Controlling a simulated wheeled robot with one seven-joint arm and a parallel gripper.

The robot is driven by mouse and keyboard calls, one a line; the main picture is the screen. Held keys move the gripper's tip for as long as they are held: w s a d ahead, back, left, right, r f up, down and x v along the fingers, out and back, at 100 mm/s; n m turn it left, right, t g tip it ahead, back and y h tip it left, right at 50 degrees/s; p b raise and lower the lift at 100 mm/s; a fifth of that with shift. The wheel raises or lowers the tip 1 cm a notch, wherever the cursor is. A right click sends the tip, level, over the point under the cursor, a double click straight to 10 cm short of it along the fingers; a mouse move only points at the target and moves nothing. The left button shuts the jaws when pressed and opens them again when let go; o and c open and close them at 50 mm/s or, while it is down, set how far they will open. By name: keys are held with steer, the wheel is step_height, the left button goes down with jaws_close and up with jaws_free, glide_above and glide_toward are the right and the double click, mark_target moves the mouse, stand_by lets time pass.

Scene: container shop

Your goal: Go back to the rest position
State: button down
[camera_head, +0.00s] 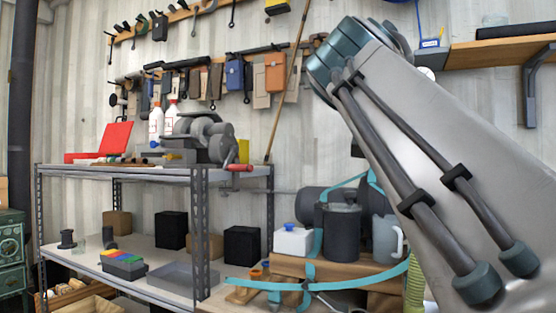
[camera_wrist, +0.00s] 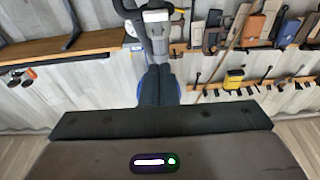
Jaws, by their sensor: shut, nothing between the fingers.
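My gripper (camera_wrist: 159,72) shows in the wrist view, with its two dark fingers together and nothing between them. It points toward the corrugated wall and touches nothing that I can see. In the head view my arm rises across the right side, and my gripper is not visible there. The task names no object to handle.
A metal shelf unit (camera_head: 200,230) stands at left, with a red toolbox (camera_head: 100,142) and a grey machine (camera_head: 205,137) on top. Dark canisters (camera_head: 341,232) stand low beside my arm. A wooden wall shelf (camera_head: 500,50) is at upper right. Tools hang along the wall.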

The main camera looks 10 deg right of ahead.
steer(key=w+f+n+g+y+p, duration=0.2)
steer(key=w+f+g+y+p, duration=0.15)
steer(key=f+p, duration=0.4)
steer(key=s+a+f+n+g+y+p, duration=0.1)
steer(key=s+f+g+y+p, duration=0.1)
steer(key=f+p, duration=0.6)
steer(key=s+a+f+n+g+y+p, duration=0.2)
steer(key=s+f+g+p, duration=0.2)
steer(key=f+p, duration=0.3)
steer(key=shift+f+g+y+p, duration=0.35)
steer(key=shift+p, duration=0.45)
steer(key=c, duration=2.1)
jaws_free()
steer(key=s+a+f+g+p, duration=0.1)
steer(key=s+f+p, duration=0.1)
steer(key=s, duration=0.1)
steer(key=s+a+f+g+y+p, duration=0.1)
steer(key=s+f+p, duration=0.1)
steer(key=s, duration=0.1)
steer(key=s+a+f+n+g+y+p, duration=0.1)
steer(key=s+f+p, duration=0.1)
steer(key=s, duration=0.1)
steer(key=shift+s+a+f+g+p, duration=0.1)
steer(key=shift+s+f+g+p, duration=0.2)
steer(key=shift+f+g+p, duration=0.1)
steer(key=shift+c, duration=0.2)
steer(key=o, duration=0.7)
steer(key=shift+s+a+f, duration=0.1)
steer(key=shift+s+f, duration=0.25)
steer(key=shift+o, duration=0.2)
